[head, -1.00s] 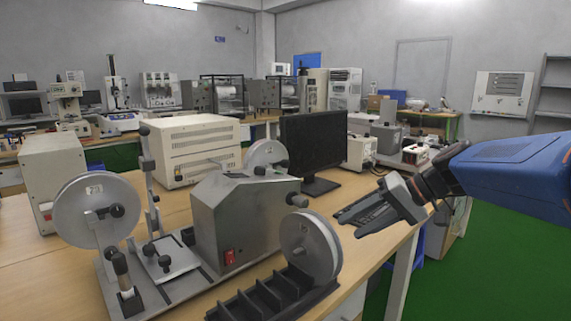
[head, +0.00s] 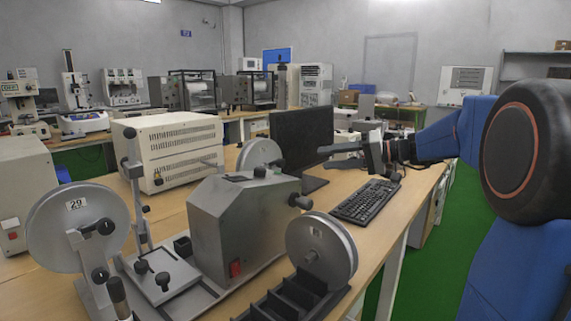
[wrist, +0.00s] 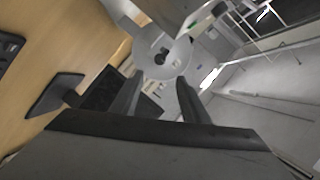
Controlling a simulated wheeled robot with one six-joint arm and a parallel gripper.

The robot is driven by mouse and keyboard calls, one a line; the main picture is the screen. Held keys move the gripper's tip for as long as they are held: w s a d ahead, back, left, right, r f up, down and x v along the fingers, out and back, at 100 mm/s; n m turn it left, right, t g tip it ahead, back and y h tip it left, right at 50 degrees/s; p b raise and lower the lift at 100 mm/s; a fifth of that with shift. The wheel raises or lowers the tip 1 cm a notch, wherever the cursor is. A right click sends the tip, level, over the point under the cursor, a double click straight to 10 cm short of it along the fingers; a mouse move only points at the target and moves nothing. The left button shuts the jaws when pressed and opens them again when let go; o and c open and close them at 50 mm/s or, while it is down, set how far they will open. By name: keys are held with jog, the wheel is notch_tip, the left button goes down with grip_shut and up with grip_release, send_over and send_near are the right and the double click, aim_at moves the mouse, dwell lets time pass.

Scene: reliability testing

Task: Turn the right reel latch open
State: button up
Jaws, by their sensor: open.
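A grey machine (head: 245,225) with several reels stands on the wooden bench. A reel (head: 322,250) at its front right has a small dark knob (head: 310,257) at its hub. Another grey reel (head: 260,154) stands behind the machine. The left reel (head: 60,225) carries a 29 label and a black knob (head: 106,227). My gripper (head: 327,157) is open and empty, over the bench right of the monitor, its fingers pointing left. In the wrist view a reel (wrist: 178,62) with a dark hub knob (wrist: 162,57) shows beyond the fingers; I cannot tell which reel it is.
A black monitor (head: 300,135) stands left of my gripper. A keyboard (head: 366,201) lies below it on the bench (head: 395,215). A black slotted rack (head: 285,300) is under the front right reel. A beige box (head: 168,150) stands at the back left. Green floor lies right.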

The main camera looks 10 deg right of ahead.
aim_at(284, 163)
jog(key=x, duration=1.4)
jog(key=shift+a+f, duration=0.1)
jog(key=c, duration=1.1)
